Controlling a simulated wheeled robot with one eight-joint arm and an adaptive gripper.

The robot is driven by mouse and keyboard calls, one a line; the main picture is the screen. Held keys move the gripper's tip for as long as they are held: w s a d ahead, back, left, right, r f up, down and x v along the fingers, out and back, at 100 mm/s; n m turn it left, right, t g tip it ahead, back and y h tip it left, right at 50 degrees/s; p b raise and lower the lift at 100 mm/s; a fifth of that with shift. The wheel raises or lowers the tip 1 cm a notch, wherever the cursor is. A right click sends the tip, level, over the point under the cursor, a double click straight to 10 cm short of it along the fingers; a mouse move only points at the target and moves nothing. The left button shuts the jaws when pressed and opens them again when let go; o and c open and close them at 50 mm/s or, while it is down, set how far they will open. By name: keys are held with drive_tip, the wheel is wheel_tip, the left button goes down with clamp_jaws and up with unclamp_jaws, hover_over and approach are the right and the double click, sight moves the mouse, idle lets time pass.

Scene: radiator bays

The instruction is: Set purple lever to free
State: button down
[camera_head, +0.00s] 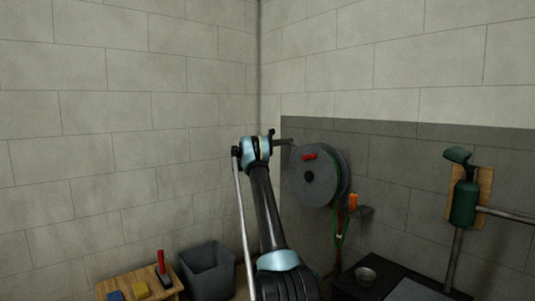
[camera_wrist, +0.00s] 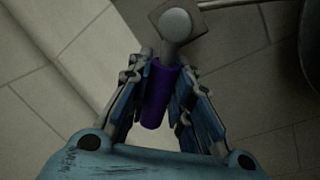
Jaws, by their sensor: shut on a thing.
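In the wrist view, the purple lever (camera_wrist: 158,92) is a purple cylindrical grip. It runs from a grey metal pivot (camera_wrist: 176,25) at the top of the picture down between the fingers of my gripper (camera_wrist: 160,88). The gripper is shut on the lever, with a finger on each side of it. In the head view, my gripper (camera_head: 272,141) is at the end of my raised arm, near the corner of the room. The lever cannot be made out there, and its markings do not show in either view.
A grey hose reel (camera_head: 318,176) with a red handle is on the wall right of my gripper. A green device (camera_head: 464,203) is on a wooden board further right. A grey bin (camera_head: 208,270) and a wooden table (camera_head: 138,285) with small objects stand low at left.

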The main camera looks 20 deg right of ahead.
drive_tip(key=shift+f, duration=0.1)
drive_tip(key=c, duration=1.4)
unclamp_jaws()
drive_tip(key=shift+a, duration=0.1)
drive_tip(key=v, duration=1.2)
